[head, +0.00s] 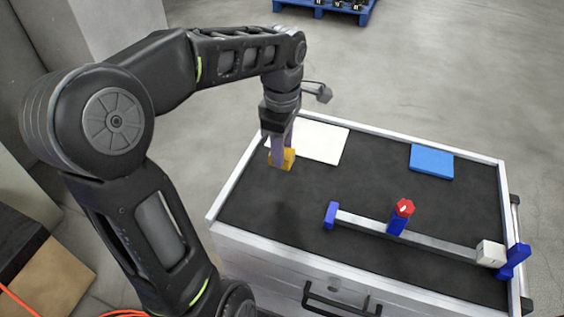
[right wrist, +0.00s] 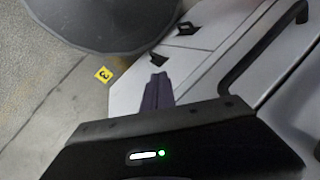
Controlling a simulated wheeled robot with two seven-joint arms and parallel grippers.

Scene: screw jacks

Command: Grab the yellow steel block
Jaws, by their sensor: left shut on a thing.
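The yellow steel block (head: 289,159) is at the left back part of the dark worktop, just in front of a white plate. My left gripper (head: 280,152) points down from above, and its fingers are shut on the yellow block. The fingers hide part of the block, and I cannot tell whether its underside touches the mat. My right gripper (right wrist: 157,92) shows only in the right wrist view. Its fingers lie together with nothing visible between them, beside the cabinet's drawer fronts.
The cabinet worktop (head: 262,225) has a raised pale rim. The white plate (head: 318,141) and a blue block (head: 431,161) lie at the back. A long grey bar (head: 430,235) with blue ends, a red-topped blue post (head: 402,215) and a white cube (head: 490,253) occupies the front right.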

